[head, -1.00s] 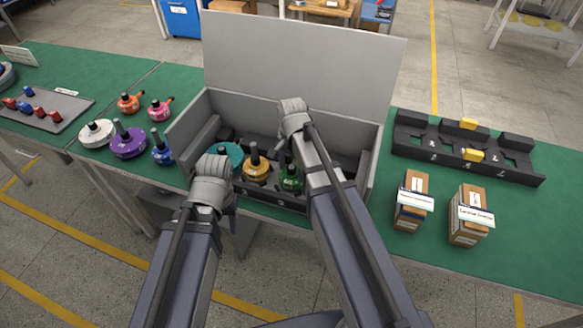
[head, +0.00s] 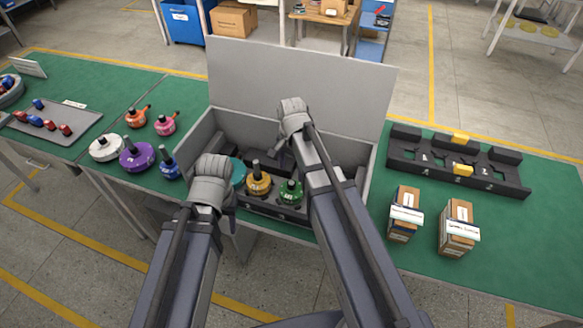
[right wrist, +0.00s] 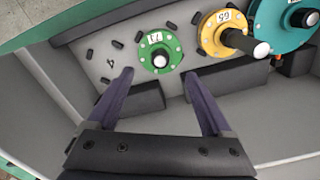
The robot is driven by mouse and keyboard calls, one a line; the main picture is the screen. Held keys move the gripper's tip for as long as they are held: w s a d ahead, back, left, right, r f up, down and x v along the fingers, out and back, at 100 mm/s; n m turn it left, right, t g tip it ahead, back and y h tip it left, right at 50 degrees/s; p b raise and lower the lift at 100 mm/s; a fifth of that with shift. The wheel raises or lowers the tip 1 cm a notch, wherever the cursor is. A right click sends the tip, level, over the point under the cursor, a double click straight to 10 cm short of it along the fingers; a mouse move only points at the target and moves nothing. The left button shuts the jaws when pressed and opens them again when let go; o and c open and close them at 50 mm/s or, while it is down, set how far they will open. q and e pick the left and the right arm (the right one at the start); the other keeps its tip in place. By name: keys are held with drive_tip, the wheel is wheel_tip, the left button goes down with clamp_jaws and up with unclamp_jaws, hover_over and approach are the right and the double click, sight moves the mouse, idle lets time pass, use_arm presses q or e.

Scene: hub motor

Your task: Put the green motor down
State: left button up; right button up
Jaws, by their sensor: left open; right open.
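The green motor (head: 290,192) stands upright in the front row of the grey box, right of the yellow motor (head: 258,184). In the right wrist view the green motor (right wrist: 160,52) sits on the grey plate beyond my fingertips, with its dark shaft toward the camera. My right gripper (right wrist: 158,76) is open and empty, with a visible gap to the motor. In the head view its fingers are largely hidden behind my arm. My left gripper (head: 212,185) is over the box's front left corner, its fingers mostly hidden. A teal motor (right wrist: 284,22) stands beyond the yellow one.
The grey box (head: 375,165) has a raised lid (head: 300,80) behind. White (head: 106,149), purple (head: 137,156), blue, orange and pink motors stand on the green table left of it. A black rack (head: 460,165) and two small cartons (head: 404,214) stand to the right.

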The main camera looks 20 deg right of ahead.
wheel_tip(320, 180, up, 4)
drive_tip(key=p, duration=0.3)
use_arm(q)
wheel_tip(320, 180, up, 4)
drive_tip(key=shift+r, duration=0.1)
use_arm(e)
drive_tip(key=s+a+n+h, duration=0.1)
drive_tip(key=s+a+n, duration=0.9)
drive_tip(key=s+n, duration=0.4)
drive_tip(key=shift+s+a+r+n, duration=0.15)
drive_tip(key=shift+a+n, duration=0.1)
drive_tip(key=shift+n, duration=0.35)
